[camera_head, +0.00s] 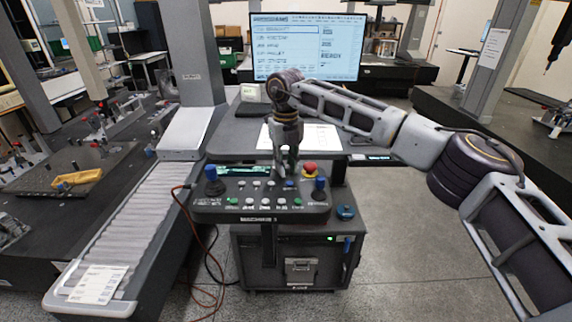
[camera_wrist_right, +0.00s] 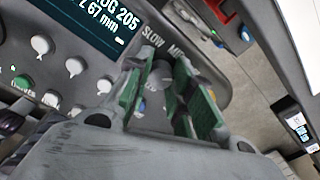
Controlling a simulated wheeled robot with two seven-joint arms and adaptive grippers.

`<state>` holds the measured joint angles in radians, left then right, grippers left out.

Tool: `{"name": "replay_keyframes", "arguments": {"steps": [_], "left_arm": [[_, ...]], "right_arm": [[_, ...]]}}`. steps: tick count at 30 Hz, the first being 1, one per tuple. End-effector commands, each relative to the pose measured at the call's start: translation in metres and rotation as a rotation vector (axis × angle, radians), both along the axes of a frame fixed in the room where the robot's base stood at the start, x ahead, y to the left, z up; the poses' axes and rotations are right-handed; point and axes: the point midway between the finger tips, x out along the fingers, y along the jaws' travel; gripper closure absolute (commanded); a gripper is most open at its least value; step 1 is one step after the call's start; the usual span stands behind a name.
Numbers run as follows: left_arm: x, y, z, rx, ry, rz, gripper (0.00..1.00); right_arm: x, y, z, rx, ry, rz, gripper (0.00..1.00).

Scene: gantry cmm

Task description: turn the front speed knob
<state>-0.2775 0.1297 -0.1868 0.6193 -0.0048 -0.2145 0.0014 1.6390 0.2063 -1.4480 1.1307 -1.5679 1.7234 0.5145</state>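The control panel (camera_head: 258,208) stands on a dark cabinet, with a small screen, joystick, red button and several white knobs. In the right wrist view, the speed knob (camera_wrist_right: 161,74) is a dark grey cap beside the printed words SLOW and MID. My right gripper (camera_head: 287,168) points down at the panel from above. In the right wrist view, the green-padded fingers of my right gripper (camera_wrist_right: 160,88) stand on either side of the knob. I cannot tell whether the pads touch it. In the head view the gripper hides the knob. My left gripper is not in view.
A blue joystick (camera_head: 212,182) stands at the panel's left end and a red mushroom button (camera_head: 309,168) to the right of the gripper. A monitor (camera_head: 306,48) stands behind. A ribbed grey cover (camera_head: 135,225) runs along the left, with a fixture table beyond. Floor is free at right.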

Motion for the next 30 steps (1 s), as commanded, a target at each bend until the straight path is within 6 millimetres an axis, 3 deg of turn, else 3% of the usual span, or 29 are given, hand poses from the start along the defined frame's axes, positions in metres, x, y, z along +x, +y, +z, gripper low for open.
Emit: {"name": "replay_keyframes", "arguments": {"steps": [3, 11, 30], "left_arm": [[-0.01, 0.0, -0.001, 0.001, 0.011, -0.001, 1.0], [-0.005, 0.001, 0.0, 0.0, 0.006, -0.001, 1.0], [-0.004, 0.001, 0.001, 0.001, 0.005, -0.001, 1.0]], "right_arm": [[0.002, 0.0, 0.003, 0.002, -0.007, -0.001, 0.58], [0.002, 0.0, 0.018, 0.004, -0.01, -0.001, 0.54], [0.001, 0.001, 0.103, 0.005, -0.003, -0.001, 0.54]]}}
